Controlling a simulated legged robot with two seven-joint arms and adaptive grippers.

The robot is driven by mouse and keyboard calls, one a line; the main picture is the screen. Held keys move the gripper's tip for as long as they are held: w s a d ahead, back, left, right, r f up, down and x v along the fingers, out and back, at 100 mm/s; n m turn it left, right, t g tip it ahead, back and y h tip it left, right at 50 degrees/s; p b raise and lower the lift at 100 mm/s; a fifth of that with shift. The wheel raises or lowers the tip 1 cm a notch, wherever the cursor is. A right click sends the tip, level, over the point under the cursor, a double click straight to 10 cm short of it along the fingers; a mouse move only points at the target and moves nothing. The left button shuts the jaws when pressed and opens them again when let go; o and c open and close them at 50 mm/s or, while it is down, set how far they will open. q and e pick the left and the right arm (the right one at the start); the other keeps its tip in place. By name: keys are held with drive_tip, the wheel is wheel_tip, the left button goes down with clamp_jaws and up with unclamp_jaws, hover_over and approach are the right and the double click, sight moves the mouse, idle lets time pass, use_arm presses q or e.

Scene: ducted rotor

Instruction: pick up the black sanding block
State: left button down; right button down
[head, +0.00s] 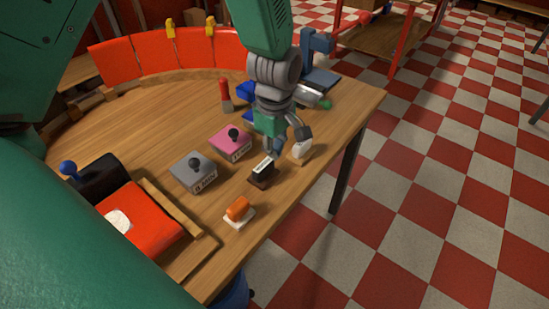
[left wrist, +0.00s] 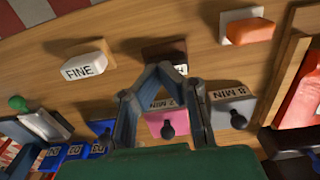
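The black sanding block (head: 263,168) sits on a brown pad near the table's right front edge, a pale strip along its top. In the left wrist view the black block (left wrist: 165,47) is partly hidden behind the fingertips. In the left wrist view the fingers of the left gripper (left wrist: 166,72) lean in towards each other in front of the block. I see no contact with it. My right gripper is out of view.
A white block marked FINE (left wrist: 85,66) stands close beside the black one; an orange block (head: 238,208) is on the other side. Pink (head: 231,143) and grey (head: 194,171) knobbed blocks stand behind.

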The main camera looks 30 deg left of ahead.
use_arm(q)
drive_tip(key=shift+c, duration=2.3)
unclamp_jaws()
drive_tip(key=shift+a, duration=0.35)
